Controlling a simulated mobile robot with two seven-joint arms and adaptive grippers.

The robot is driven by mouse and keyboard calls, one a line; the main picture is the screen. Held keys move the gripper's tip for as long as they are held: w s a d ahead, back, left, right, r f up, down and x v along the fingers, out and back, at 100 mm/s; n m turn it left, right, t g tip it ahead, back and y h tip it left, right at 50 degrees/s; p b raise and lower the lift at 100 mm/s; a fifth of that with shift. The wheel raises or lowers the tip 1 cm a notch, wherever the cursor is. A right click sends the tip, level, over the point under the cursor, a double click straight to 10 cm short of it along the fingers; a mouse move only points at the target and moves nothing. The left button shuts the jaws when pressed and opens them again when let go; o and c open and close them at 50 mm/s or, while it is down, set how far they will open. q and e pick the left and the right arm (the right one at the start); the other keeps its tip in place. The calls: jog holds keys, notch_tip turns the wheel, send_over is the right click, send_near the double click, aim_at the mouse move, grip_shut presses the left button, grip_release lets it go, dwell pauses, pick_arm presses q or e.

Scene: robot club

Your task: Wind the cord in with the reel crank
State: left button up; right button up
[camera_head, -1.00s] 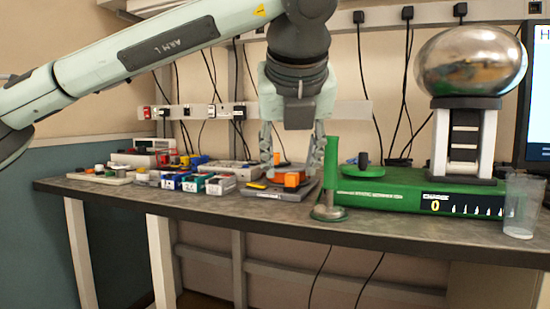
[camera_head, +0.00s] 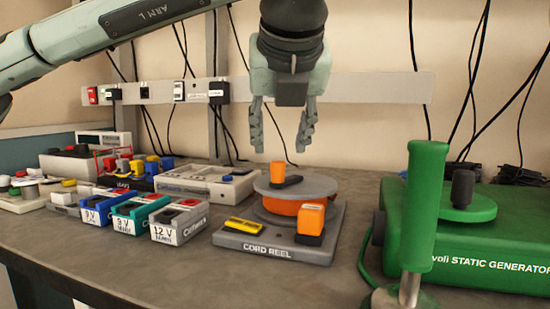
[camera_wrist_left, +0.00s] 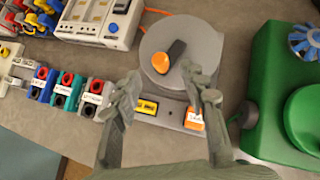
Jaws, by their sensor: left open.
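The cord reel is a grey base (camera_head: 270,247) marked CORD REEL with a grey disc on top and an orange drum (camera_head: 290,207) under it. Its crank is a short dark arm with an orange knob (camera_head: 277,171) standing on the disc, left of its middle. An orange block (camera_head: 310,219) sits at the base's front right and a yellow piece (camera_head: 243,225) at its front left. My left gripper (camera_head: 281,150) is open and empty above and behind the reel, pointing down. In the left wrist view, the orange knob (camera_wrist_left: 161,63) lies beyond the fingertips, untouched. My right gripper is out of view.
The green static generator (camera_head: 470,240) and an upright green handle (camera_head: 424,205) on a metal foot stand close to the right. Several battery boxes (camera_head: 178,222) and a white power unit (camera_head: 208,180) stand to the left. Black cables hang on the wall behind.

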aim_at(278, 164)
pick_arm(q)
jog(key=x, duration=0.7)
jog(key=shift+w+f+p, duration=0.25)
jog(key=shift+p, duration=0.05)
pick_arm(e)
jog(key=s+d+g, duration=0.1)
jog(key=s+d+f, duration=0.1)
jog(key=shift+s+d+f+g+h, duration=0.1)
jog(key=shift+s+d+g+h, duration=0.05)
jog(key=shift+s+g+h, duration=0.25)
pick_arm(q)
grip_shut()
